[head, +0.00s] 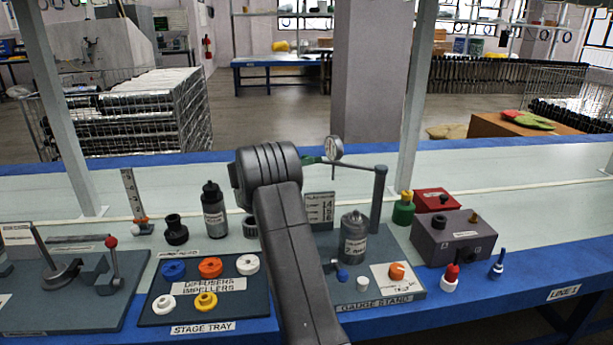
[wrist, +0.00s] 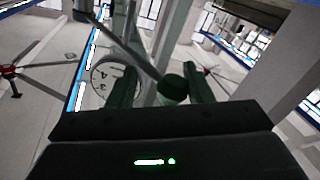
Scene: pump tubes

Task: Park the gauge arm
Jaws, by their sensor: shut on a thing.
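The gauge arm (head: 352,165) is a thin grey bar reaching left from the top of a dark post (head: 378,198) on the gauge stand (head: 408,270). A round white-faced gauge (head: 334,147) sits on the bar, with a green knob (head: 308,160) at its left end. In the wrist view, my gripper (wrist: 162,80) has its fingers on either side of the green knob (wrist: 173,88) and is shut on it. The gauge (wrist: 110,80) shows there partly behind the left finger, and the bar (wrist: 130,50) runs to the upper left. My arm hides the fingers in the head view.
A grey pump body (head: 354,238) stands on the gauge stand below the bar. A stage tray (head: 160,305) with coloured rings lies left of my arm. A black bottle (head: 214,212) stands behind the tray. A grey box (head: 453,238) is right of the post.

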